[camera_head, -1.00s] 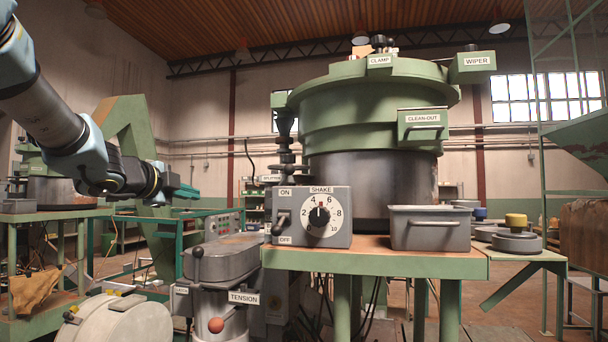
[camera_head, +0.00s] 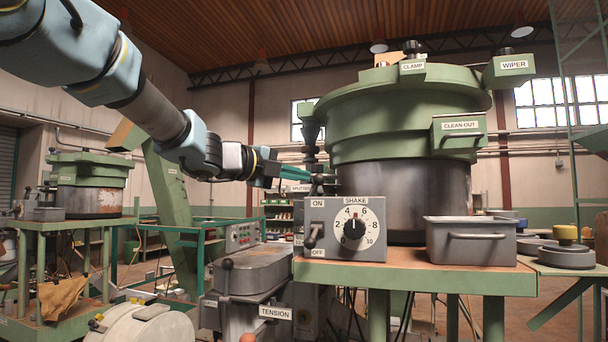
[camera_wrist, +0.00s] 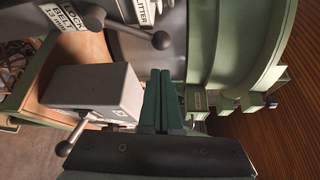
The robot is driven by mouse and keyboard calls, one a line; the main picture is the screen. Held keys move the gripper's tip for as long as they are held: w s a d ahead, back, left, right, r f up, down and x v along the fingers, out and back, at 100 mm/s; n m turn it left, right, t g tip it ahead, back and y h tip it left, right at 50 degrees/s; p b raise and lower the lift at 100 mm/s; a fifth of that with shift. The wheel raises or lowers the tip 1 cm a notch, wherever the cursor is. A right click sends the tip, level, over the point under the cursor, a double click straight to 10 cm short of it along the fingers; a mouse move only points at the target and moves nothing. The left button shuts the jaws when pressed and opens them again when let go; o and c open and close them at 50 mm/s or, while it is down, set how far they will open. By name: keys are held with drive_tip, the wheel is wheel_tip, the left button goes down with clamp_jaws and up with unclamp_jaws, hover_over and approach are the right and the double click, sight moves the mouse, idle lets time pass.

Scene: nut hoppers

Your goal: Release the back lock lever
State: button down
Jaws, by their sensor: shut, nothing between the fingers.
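My gripper (camera_head: 298,174) reaches in from the left in the head view, its green fingers shut and empty, beside the large green hopper. The wrist view shows the closed fingers (camera_wrist: 164,98) side by side, pointing toward the machine. Ahead of the fingertips is a dark lever (camera_wrist: 135,30) with a ball knob. It stands between a "LOCK BELT 13 mm" label (camera_wrist: 70,16) and a partly cut-off "SPLITTER" label (camera_wrist: 143,12). The fingertips look apart from the knob. I cannot tell for sure that this is the back lock lever.
The grey control box (camera_head: 341,230) with a SHAKE dial and ON/OFF lever sits just below the gripper, on the green stand. The green hopper (camera_head: 405,110) stands to the right. A grey drawer (camera_head: 470,243) sits at the stand's right. A TENSION unit (camera_head: 250,272) is lower left.

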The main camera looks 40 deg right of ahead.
sight(316, 176)
drive_tip(key=d, duration=0.2)
drive_tip(key=d+p, duration=0.1)
drive_tip(key=d, duration=0.2)
drive_tip(key=d+p, duration=0.1)
drive_tip(key=d, duration=0.1)
drive_tip(key=shift+w+d+f, duration=0.2)
drive_tip(key=shift+d+f, duration=0.15)
drive_tip(key=shift+d, duration=0.05)
drive_tip(key=shift+w+a, duration=0.1)
drive_tip(key=shift+w+a+r+n, duration=0.1)
drive_tip(key=shift+w+r+n, duration=0.1)
drive_tip(key=shift+n, duration=0.1)
drive_tip(key=shift+w+a+h+b, duration=0.1)
drive_tip(key=shift+w+h+b, duration=0.1)
drive_tip(key=shift+h+b, duration=0.2)
drive_tip(key=shift+w+a+r+n+h+b, duration=0.15)
drive_tip(key=shift+w+a+n+h+b, duration=0.2)
drive_tip(key=shift+n+b, duration=0.2)
drive_tip(key=shift+w+a+r+n+h+b, duration=0.2)
drive_tip(key=shift+w+n+b, duration=0.25)
drive_tip(key=shift+n, duration=0.2)
drive_tip(key=w+a+n+t+h+b, duration=0.3)
drive_tip(key=w+n+b, duration=0.3)
drive_tip(key=n+b, duration=0.3)
drive_tip(key=shift+w+a+n+t, duration=0.3)
drive_tip(key=shift+a+n+t, duration=0.1)
drive_tip(key=shift+a, duration=0.2)
drive_tip(key=shift+r+h, duration=0.1)
drive_tip(key=shift+h, duration=0.15)
